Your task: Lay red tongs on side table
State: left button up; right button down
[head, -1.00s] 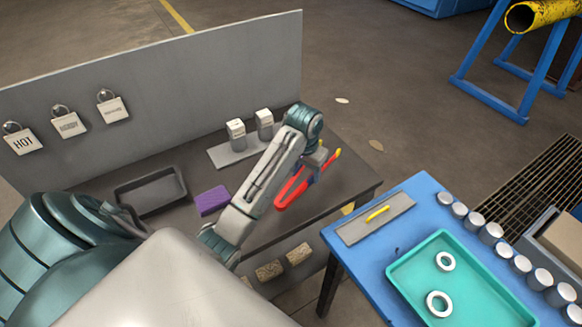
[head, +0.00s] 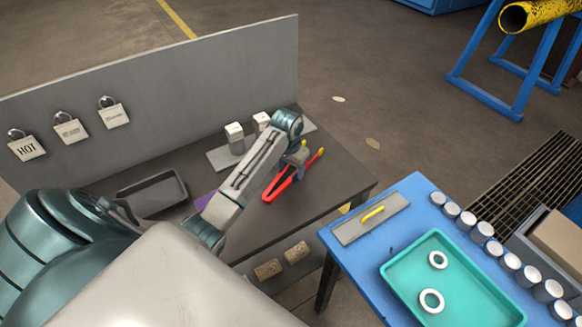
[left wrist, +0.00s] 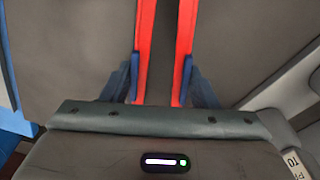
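The red tongs (head: 272,189), with yellow tips, show in the head view above the right part of the dark bench (head: 325,198). My left gripper (head: 298,160) is on them. In the left wrist view the blue fingers of the left gripper (left wrist: 160,68) press on the outer sides of the two red arms of the tongs (left wrist: 144,45). The height of the tongs over the bench is hard to tell. The blue side table (head: 428,212) stands at the right, apart from the tongs. My right gripper is not in view.
The side table bears a grey plate with a yellow handle (head: 372,214), a teal tray (head: 455,290) with two white rings, and a row of several metal cylinders (head: 482,231). A black tray (head: 150,193) and a partly hidden purple block (head: 204,199) are on the bench. A grey panel (head: 200,80) stands behind.

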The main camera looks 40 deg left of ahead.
pick_arm(q)
jog(key=o, duration=0.4)
jog(key=shift+r, duration=0.4)
jog(key=r, duration=0.3)
jog(key=r+p, duration=0.1)
jog(key=r, duration=0.3)
jog(key=s+r, duration=0.1)
jog(key=r, duration=0.3)
jog(key=shift+s+r, duration=0.1)
jog(key=shift+r, duration=0.05)
